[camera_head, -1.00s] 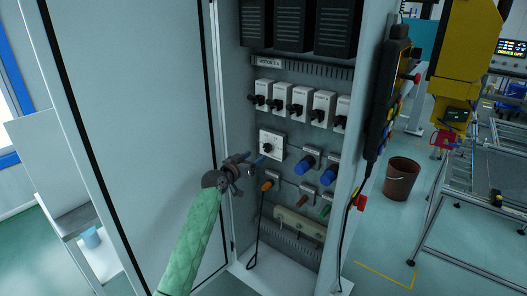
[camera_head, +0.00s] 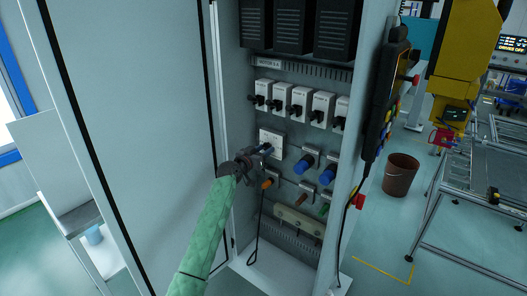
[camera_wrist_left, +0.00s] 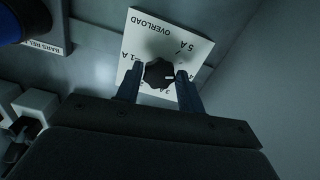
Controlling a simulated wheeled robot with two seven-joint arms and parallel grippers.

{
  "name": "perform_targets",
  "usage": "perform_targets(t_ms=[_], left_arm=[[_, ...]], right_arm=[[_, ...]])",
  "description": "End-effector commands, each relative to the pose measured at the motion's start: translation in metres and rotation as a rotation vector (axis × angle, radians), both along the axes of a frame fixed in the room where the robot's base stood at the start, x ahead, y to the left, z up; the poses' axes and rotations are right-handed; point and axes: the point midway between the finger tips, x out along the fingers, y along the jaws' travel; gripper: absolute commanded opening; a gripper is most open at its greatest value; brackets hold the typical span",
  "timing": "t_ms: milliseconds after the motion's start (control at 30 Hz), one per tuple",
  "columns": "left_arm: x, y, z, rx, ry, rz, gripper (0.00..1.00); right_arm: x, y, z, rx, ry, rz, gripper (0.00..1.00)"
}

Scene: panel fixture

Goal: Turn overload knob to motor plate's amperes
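The overload plate (camera_head: 277,141) is a white square on the cabinet's back panel. In the left wrist view, the plate (camera_wrist_left: 142,24) appears upside down, with 1 A at left and 5 A at upper right; lower marks are partly covered. Its dark knob (camera_wrist_left: 157,73) has a white mark on its right side in this view. My left gripper (camera_head: 263,149) is at the plate; in the wrist view its fingers (camera_wrist_left: 159,76) stand apart on either side of the knob, with a narrow gap at right. My right gripper is out of view.
A row of white switches (camera_head: 299,98) is above the overload plate. Blue connectors (camera_head: 306,162) and an orange one (camera_head: 267,183) sit close by to the right and below. The open cabinet door (camera_head: 140,120) stands left; a dark pendant (camera_head: 387,95) hangs right.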

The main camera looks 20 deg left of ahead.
Motion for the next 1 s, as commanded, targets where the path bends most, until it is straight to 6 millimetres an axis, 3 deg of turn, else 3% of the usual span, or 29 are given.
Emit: perform_targets(t_ms=[33,100,133,567,1000], left_arm=[[-0.0001,0.0001,0.0,0.0,0.0,0.0,0.28],[-0.0001,0.0001,0.0001,0.0,0.0,0.0,0.14],[-0.0001,0.0001,0.0,0.0,0.0,0.0,0.12],[-0.0002,-0.0003,-0.0003,-0.096,0.035,0.0,0.13],[-0.0004,-0.0008,0.0011,-0.419,0.151,0.0,0.13]], right_arm=[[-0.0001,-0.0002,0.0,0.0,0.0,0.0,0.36],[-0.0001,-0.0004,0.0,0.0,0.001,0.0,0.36],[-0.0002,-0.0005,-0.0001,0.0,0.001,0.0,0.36],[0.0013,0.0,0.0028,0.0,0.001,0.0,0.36],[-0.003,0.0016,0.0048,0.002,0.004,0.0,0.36]])
